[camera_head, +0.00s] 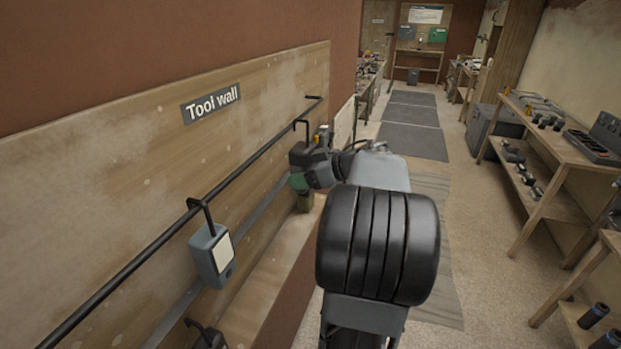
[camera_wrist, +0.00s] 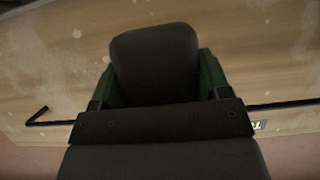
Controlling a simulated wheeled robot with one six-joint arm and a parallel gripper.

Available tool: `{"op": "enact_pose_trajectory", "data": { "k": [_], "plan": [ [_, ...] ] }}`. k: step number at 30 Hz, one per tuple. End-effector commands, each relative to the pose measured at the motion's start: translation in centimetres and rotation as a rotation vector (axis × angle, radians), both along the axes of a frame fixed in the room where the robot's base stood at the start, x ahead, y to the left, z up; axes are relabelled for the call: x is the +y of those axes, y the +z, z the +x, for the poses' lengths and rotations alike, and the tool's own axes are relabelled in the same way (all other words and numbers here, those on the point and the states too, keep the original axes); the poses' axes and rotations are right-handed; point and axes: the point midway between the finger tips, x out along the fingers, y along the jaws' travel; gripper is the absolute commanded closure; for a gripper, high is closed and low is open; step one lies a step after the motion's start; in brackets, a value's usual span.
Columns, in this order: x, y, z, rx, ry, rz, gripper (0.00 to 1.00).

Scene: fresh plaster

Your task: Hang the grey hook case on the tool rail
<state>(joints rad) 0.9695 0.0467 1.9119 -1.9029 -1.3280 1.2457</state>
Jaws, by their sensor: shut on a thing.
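My gripper (camera_head: 299,179) is shut on a dark grey case (camera_head: 301,155) close to the tool wall. A black hook rises from the case and its top overlaps the black tool rail (camera_head: 262,152) in the head view; I cannot tell whether it rests on the rail. In the wrist view, the dark rounded body of the case (camera_wrist: 155,62) sits between the green fingers of my gripper (camera_wrist: 160,85). The rail (camera_wrist: 285,105) crosses behind, and the hook is hidden there.
A blue-grey case with a white label (camera_head: 211,258) hangs from the rail, nearer. Another dark hooked thing (camera_head: 207,337) is partly cut off below. An olive thing (camera_head: 305,202) stands under my gripper. Wooden benches (camera_head: 560,150) stand right; the aisle floor between is clear.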

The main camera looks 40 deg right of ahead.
Motion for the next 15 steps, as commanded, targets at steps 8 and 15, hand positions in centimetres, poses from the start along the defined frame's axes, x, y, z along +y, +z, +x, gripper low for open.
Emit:
{"op": "enact_pose_trajectory", "data": {
  "k": [8,15],
  "plan": [
    [1.3,-0.2,2.2,-0.001,0.005,-0.001,0.59],
    [2.3,-0.2,4.0,-0.002,0.004,-0.001,0.59]
  ]
}}
